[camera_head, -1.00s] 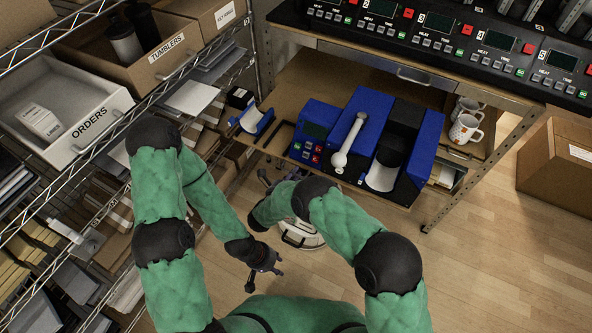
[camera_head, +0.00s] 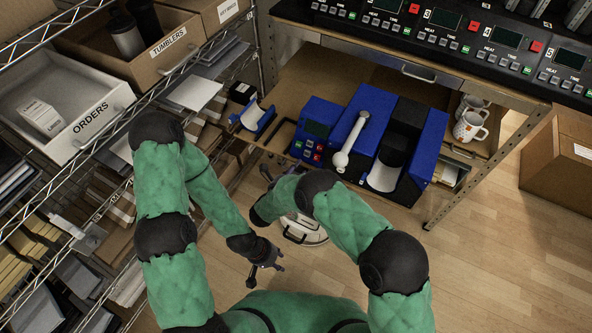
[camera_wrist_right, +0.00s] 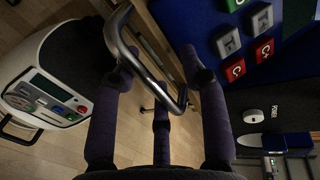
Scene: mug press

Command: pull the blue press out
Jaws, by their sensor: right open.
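The blue press (camera_head: 347,138) stands on the brown shelf board under the counter. It has a keypad, a pale lever with a round knob, and a white cylinder under a black part. My right gripper (camera_head: 268,178) is just off the shelf's front left edge, partly hidden by my arm. In the right wrist view my right gripper (camera_wrist_right: 155,72) is open, with a bent metal handle (camera_wrist_right: 128,52) between its spread fingers. I cannot tell whether they touch it. Blue press housing with keys shows at upper right there. My left gripper (camera_head: 274,263) hangs low over the floor, empty, fingers apart.
A small blue cradle (camera_head: 255,117) sits left of the press. Mugs (camera_head: 470,126) stand to its right. A wire rack with an ORDERS bin (camera_head: 88,125) fills the left side. A cardboard box (camera_head: 560,150) stands at right. The wood floor (camera_head: 470,250) at lower right is clear.

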